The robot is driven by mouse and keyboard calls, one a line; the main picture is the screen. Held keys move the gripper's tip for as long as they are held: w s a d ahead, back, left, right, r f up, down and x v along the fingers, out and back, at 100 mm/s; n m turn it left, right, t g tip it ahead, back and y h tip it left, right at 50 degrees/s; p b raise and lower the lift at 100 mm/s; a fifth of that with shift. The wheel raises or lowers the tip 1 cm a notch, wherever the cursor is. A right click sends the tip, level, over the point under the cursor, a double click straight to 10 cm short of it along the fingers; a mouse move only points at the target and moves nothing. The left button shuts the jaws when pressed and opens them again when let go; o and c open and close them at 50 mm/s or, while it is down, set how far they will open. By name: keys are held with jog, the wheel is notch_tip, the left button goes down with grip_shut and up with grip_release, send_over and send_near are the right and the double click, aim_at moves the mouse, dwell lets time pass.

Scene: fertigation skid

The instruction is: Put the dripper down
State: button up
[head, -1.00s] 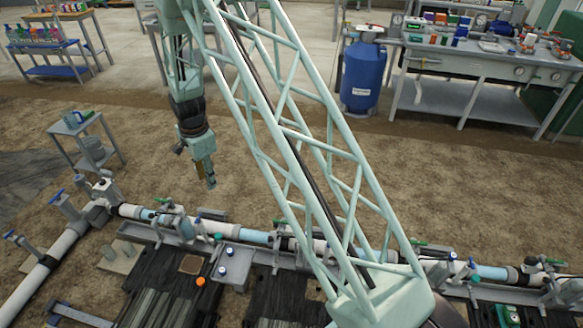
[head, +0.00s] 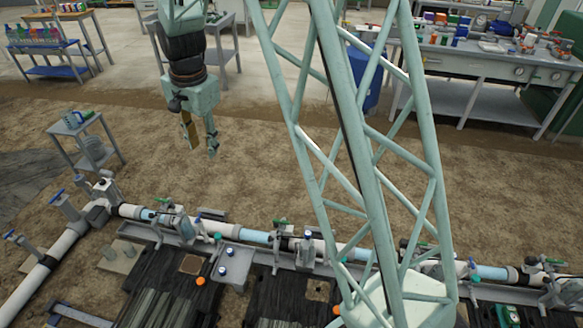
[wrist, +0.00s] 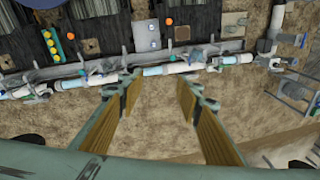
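My gripper (head: 201,148) hangs over bare soil behind the pipe line, with its fingers pointing down. In the wrist view my gripper (wrist: 160,92) has its two wood-coloured finger pads well apart. Nothing shows between them except soil and pipe beyond. I cannot tell for sure which small part is the dripper. Two blue-and-white caps stand on a grey plate (head: 240,262) in front of the pipe. An orange round piece (head: 200,282) lies left of that plate. No dripper is visible in my gripper.
The white and blue pipe line (head: 255,236) with valves and clamps crosses the front. A small grey cart (head: 92,140) stands at the left. A grey workbench (head: 480,68) with many items stands at back right. The soil between is clear.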

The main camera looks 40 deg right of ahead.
jog(key=s+r+n+t, duration=0.1)
jog(key=s+r+n, duration=0.5)
jog(key=s+r, duration=1.4)
jog(key=s+r+n, duration=0.2)
jog(key=s+n, duration=0.1)
jog(key=s, duration=1)
jog(key=s+r+n+t, duration=0.1)
jog(key=s+r+n, duration=0.1)
jog(key=s, duration=1.1)
jog(key=shift+r+n, duration=0.2)
jog(key=shift+n, duration=0.5)
jog(key=shift+r, duration=0.1)
